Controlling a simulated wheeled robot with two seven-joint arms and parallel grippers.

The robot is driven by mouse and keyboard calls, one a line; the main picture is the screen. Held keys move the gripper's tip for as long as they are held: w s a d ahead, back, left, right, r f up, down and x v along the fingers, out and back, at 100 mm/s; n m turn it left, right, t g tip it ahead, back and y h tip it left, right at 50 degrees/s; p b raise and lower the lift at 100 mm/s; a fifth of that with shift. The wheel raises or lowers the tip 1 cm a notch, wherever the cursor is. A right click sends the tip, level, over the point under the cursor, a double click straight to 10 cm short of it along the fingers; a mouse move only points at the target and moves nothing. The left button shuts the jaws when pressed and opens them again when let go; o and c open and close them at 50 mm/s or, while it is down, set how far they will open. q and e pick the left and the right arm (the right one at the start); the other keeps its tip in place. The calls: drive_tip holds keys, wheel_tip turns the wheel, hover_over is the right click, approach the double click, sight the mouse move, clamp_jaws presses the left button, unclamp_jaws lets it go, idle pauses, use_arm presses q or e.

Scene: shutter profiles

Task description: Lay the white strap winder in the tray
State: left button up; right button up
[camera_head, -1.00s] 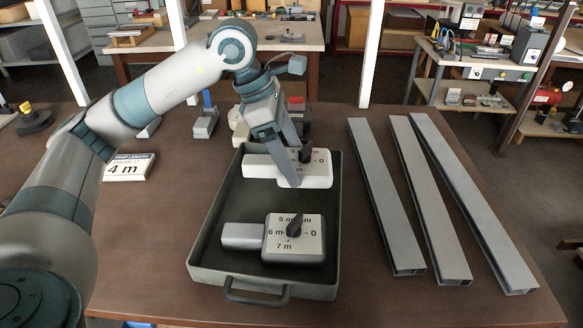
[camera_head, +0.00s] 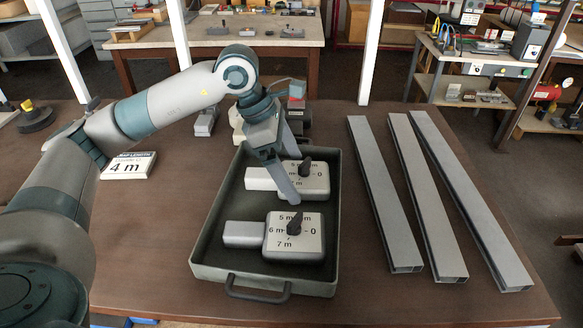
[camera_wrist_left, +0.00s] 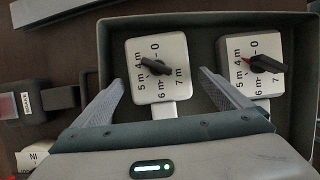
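The white strap winder (camera_head: 318,178) lies flat in the far half of the grey tray (camera_head: 215,273), partly hidden by my left fingers. In the left wrist view it is the left winder (camera_wrist_left: 176,48), with a black knob. A second winder (camera_head: 312,247), greyer with a white dial face, lies in the near half. In the left wrist view it is on the right (camera_wrist_left: 268,84), with a red mark on its knob. My left gripper (camera_head: 297,178) is open over the tray. Its fingers stand apart in the left wrist view (camera_wrist_left: 163,80), around the white winder's narrow end. My right gripper is not visible.
Three long grey profiles (camera_head: 432,205) lie right of the tray. A sign reading 4 m (camera_head: 128,166) lies to the left. A device with a red part (camera_head: 297,97) stands behind the tray. The tabletop left of the tray is mostly clear.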

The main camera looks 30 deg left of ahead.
use_arm(q)
drive_tip(key=shift+r, duration=0.15)
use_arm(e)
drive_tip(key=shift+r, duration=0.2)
use_arm(q)
drive_tip(key=b+v, duration=0.2)
drive_tip(key=v, duration=1)
drive_tip(key=shift+b, duration=0.3)
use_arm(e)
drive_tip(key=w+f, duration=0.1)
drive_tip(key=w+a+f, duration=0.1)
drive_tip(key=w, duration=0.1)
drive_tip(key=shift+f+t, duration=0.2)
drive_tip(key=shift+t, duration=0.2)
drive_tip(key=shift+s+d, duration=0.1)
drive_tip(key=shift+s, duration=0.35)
